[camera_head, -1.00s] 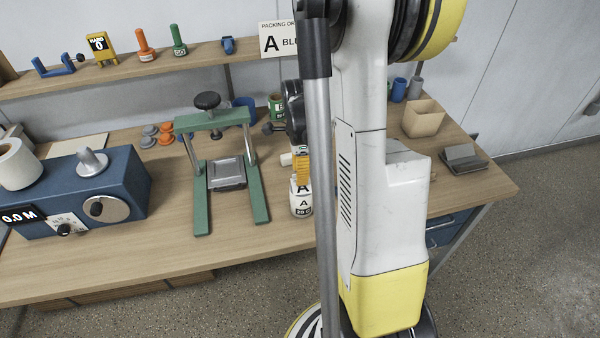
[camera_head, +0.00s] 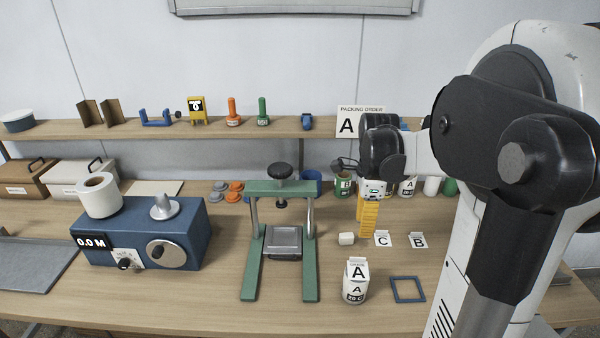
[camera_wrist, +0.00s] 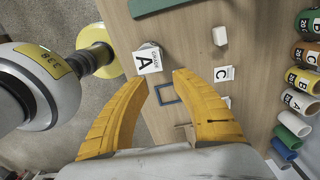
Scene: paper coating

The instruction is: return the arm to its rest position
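My gripper (camera_head: 368,215) hangs above the right part of the workbench (camera_head: 190,303), with its yellow fingers pointing down. In the wrist view my gripper (camera_wrist: 161,77) has its two fingers apart with nothing held between them. In the head view my arm comes in from the right and hides part of the bench and shelf. A white container with an A label (camera_head: 356,280) stands on the bench below and in front of the gripper, apart from it. That container also shows in the wrist view (camera_wrist: 147,60).
A green press frame (camera_head: 252,265) stands left of the gripper. A blue frame (camera_head: 407,289), a small white block (camera_head: 346,239), and C (camera_head: 383,239) and B (camera_head: 417,240) cards lie nearby. Cans stand behind. A blue machine (camera_head: 185,220) is at left.

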